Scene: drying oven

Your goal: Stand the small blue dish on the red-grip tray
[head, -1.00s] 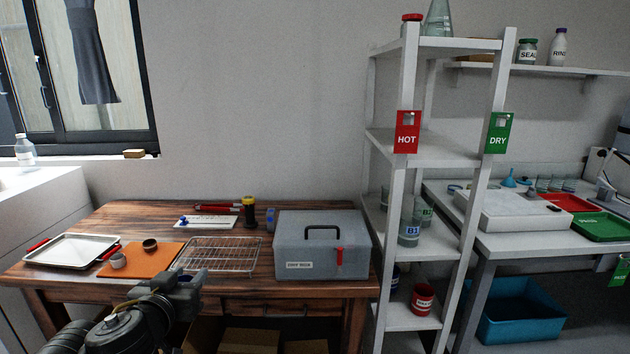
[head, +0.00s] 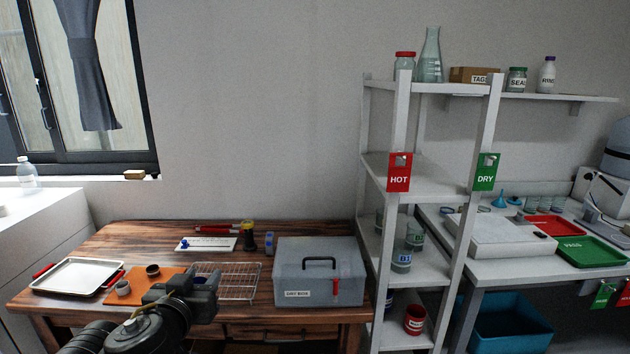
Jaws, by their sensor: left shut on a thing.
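The red-grip tray (head: 76,275) is a pale, shallow metal tray with red grips, lying flat and empty at the left end of the wooden table. My left gripper (head: 206,288) is low in front of the table, to the right of the tray and apart from it, overlapping the wire rack in the picture. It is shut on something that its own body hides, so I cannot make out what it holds. I cannot pick out the small blue dish on the table. My right gripper is out of view.
An orange mat (head: 150,292) with two small cups lies right of the tray. A wire rack (head: 238,280) and a grey lidded box (head: 318,285) stand further right. A white shelf rack (head: 398,235) rises beyond the table's right end.

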